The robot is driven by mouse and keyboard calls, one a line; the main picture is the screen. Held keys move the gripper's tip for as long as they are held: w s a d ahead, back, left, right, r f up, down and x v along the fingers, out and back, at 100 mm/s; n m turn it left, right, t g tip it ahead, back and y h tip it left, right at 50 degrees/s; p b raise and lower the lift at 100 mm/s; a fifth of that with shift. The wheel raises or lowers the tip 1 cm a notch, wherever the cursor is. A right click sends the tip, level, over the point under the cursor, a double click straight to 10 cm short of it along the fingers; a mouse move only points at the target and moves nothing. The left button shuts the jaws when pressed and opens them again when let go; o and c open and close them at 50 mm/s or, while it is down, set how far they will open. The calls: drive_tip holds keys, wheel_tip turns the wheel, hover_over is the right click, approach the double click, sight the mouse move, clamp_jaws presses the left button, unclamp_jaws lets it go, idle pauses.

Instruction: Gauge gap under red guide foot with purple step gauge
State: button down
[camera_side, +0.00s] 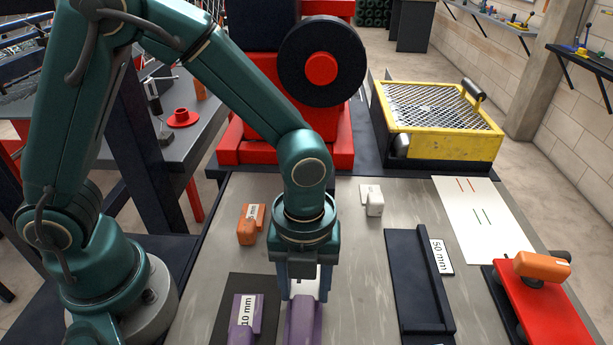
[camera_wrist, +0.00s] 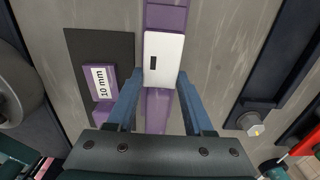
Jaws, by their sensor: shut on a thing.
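The purple step gauge (camera_wrist: 158,108) is a long purple bar with a white plate (camera_wrist: 164,58) on top, marked by a small dark slot. In the side view the purple gauge (camera_side: 303,325) shows below my gripper (camera_side: 304,290). My gripper (camera_wrist: 160,78) is shut on the gauge, one finger on each side; whether it touches the table I cannot tell. A red plate (camera_side: 550,318), which looks like the red guide foot, lies at the right on a dark base with an orange block (camera_side: 541,266) on it. The gap under it is not visible.
A purple piece labelled 10 mm (camera_side: 246,312) lies on a black mat (camera_side: 262,283) left of my gripper. A dark channel (camera_side: 418,285) with a 50 mm label stands between gauge and red plate. Orange (camera_side: 250,225) and white (camera_side: 374,203) blocks sit farther back.

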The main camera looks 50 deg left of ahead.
drive_tip(key=shift+w+a, duration=0.5)
drive_tip(key=shift+a, duration=0.05)
idle(0.4)
drive_tip(key=shift+w+a, duration=0.25)
drive_tip(key=shift+w+a, duration=0.55)
drive_tip(key=shift+w, duration=0.05)
idle(0.4)
drive_tip(key=shift+w+a, duration=0.45)
drive_tip(key=shift+a, duration=0.05)
drive_tip(key=shift+w+a, duration=0.3)
drive_tip(key=shift+w, duration=0.05)
idle(0.4)
drive_tip(key=shift+w+a, duration=0.25)
drive_tip(key=shift+w+a, duration=0.55)
drive_tip(key=shift+a, duration=0.05)
idle(0.4)
drive_tip(key=shift+w+a, duration=0.15)
drive_tip(key=shift+w, duration=0.05)
idle(0.8)
